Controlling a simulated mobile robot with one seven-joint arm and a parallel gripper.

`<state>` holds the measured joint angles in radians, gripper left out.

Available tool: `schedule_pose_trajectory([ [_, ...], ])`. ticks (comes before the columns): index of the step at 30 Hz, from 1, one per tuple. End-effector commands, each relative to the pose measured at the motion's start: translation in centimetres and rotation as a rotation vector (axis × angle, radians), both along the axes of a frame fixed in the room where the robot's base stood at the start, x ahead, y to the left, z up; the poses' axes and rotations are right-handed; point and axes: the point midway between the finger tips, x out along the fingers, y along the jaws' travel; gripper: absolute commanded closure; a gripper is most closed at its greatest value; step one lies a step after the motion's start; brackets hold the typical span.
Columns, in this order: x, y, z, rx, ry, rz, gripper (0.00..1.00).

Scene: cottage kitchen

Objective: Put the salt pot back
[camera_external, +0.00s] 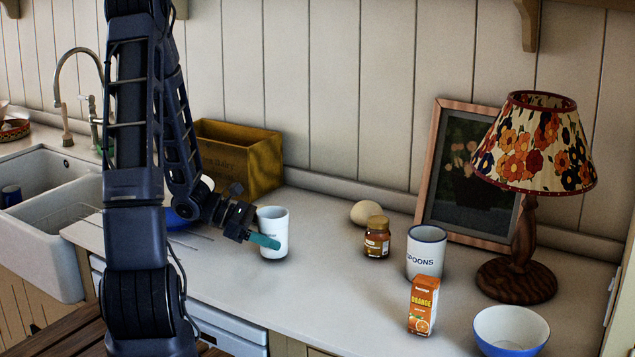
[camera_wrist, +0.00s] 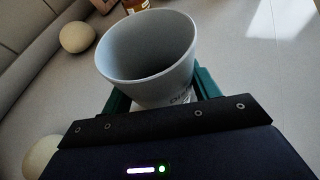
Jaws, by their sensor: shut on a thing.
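A white, tapered, open-topped pot (camera_external: 273,220) with small dark lettering stands upright at the middle of the counter in the external view. I cannot read the lettering, so I cannot confirm that it says salt. My gripper (camera_external: 262,240) is shut on this pot, with a teal finger across its lower front. In the wrist view, the pot (camera_wrist: 145,55) sits between the teal fingers of my gripper (camera_wrist: 162,95), and its inside looks empty. I cannot tell whether its base touches the counter.
A wooden box (camera_external: 240,160) stands behind my gripper, and a sink (camera_external: 40,235) is at left. To the right are an egg-like object (camera_external: 366,212), a jar (camera_external: 377,240), a SPOONS pot (camera_external: 427,250), an orange carton (camera_external: 423,305), a blue bowl (camera_external: 511,332) and a lamp (camera_external: 535,145). The front-centre counter is clear.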

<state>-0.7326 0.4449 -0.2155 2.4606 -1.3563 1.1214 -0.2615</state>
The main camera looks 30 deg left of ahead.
Motion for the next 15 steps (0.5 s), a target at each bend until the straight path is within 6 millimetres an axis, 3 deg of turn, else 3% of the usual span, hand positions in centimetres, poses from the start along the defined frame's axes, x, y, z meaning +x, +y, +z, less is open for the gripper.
schedule_pose_trajectory([
  [15,-0.01,-0.04,-1.1,-0.001,0.0,-0.001,0.64],
])
